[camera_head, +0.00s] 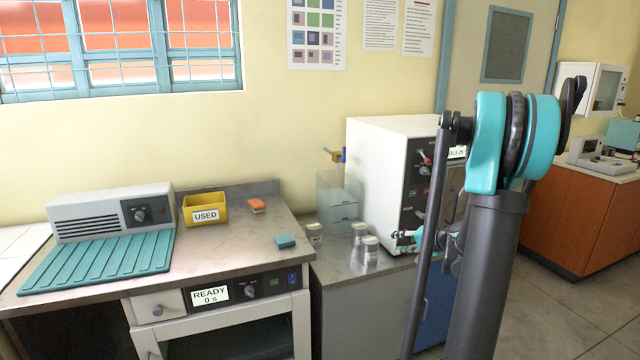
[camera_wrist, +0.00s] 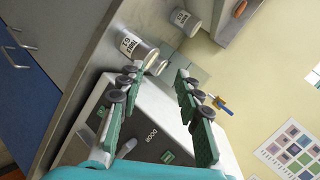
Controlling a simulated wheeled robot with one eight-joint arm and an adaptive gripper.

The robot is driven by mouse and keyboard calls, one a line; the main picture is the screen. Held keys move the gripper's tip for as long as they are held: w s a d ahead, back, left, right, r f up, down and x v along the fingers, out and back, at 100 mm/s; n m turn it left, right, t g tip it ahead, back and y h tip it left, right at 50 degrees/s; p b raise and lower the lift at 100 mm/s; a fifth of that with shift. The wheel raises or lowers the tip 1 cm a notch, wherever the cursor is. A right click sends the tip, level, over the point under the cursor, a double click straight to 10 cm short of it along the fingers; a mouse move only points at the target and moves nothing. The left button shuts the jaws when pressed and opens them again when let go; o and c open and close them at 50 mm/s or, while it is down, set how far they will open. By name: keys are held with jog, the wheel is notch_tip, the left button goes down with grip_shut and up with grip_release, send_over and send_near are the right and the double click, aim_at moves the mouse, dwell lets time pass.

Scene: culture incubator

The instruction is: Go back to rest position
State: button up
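My gripper shows in the wrist view (camera_wrist: 158,75) with two teal-padded fingers well apart and nothing between them. In the head view my gripper (camera_head: 408,238) is small and partly hidden behind my arm, in front of the incubator and close to the jars. The white incubator (camera_head: 385,145) has a dark front panel with a knob. My arm hides part of its front, so I cannot tell its door's state. In the wrist view the incubator front, with a "DOOR" label (camera_wrist: 152,135), lies behind the fingers.
Several lidded jars (camera_head: 370,252) stand on the metal counter before the incubator; one labelled jar (camera_wrist: 135,48) shows beyond the fingertips. A clear box (camera_head: 338,205) is beside them. Left are a yellow "USED" bin (camera_head: 205,209), orange and blue blocks (camera_head: 285,241) and a teal ribbed mat (camera_head: 100,262).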

jog(key=s+a+f+n+g+h, duration=0.1)
jog(key=s+a+f+n+g, duration=0.1)
jog(key=s+a, duration=0.45)
jog(key=s+a+f+n+g+h, duration=0.1)
jog(key=s+a+n+g+h, duration=0.15)
jog(key=s, duration=0.75)
jog(key=s+f+n+h, duration=0.1)
jog(key=s+f, duration=0.1)
jog(key=s, duration=0.5)
jog(key=s+d+f+n+g+h, duration=0.1)
jog(key=s+f+n+h, duration=0.1)
jog(key=s, duration=0.6)
jog(key=shift+d+f, duration=0.25)
jog(key=shift+f, duration=0.15)
jog(key=shift+o, duration=0.6)
jog(key=shift+w, duration=0.1)
